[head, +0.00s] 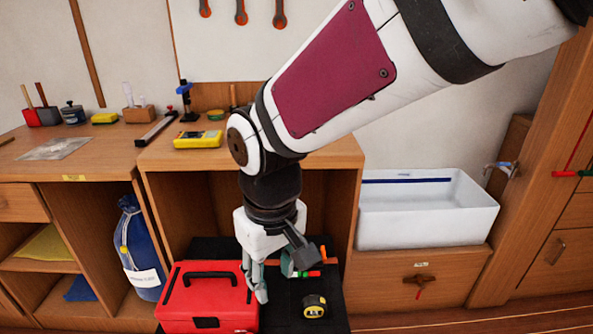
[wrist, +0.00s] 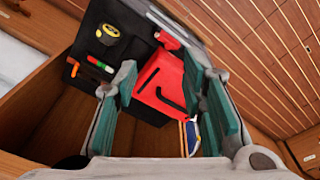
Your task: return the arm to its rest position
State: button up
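My arm reaches down from the upper right of the head view, over the cabinets. My gripper (head: 275,274) hangs pointing down above a black mat (head: 335,318), beside the red toolbox (head: 207,298). In the wrist view my gripper (wrist: 161,75) shows two teal-padded fingers standing wide apart, with nothing held between them. The red toolbox (wrist: 163,88) with its black handle shows beyond the gap, apart from the pads. One finger is partly hidden in the head view.
A yellow-and-black tape measure (head: 314,306) and red and green markers (head: 306,274) lie on the mat. A blue bag (head: 140,250) stands in the left cabinet. A white basin (head: 425,215) stands at right. A yellow meter (head: 198,140) lies on the counter behind my arm.

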jog(key=shift+s+d+r, duration=0.1)
jog(key=shift+r, duration=0.2)
jog(key=s+d+r+m, duration=0.2)
jog(key=s+d+r, duration=0.1)
jog(key=d, duration=0.5)
jog(key=s+d+r+m, duration=0.2)
jog(key=d+r, duration=0.1)
jog(key=d, duration=0.4)
jog(key=s+d+m, duration=0.5)
jog(key=s+d, duration=0.5)
jog(key=s, duration=0.4)
notch_tip(320, 180, up, 21)
jog(key=t+p, duration=0.3)
jog(key=p, duration=1.6)
jog(key=shift+w+n, duration=0.3)
jog(key=shift+f, duration=0.1)
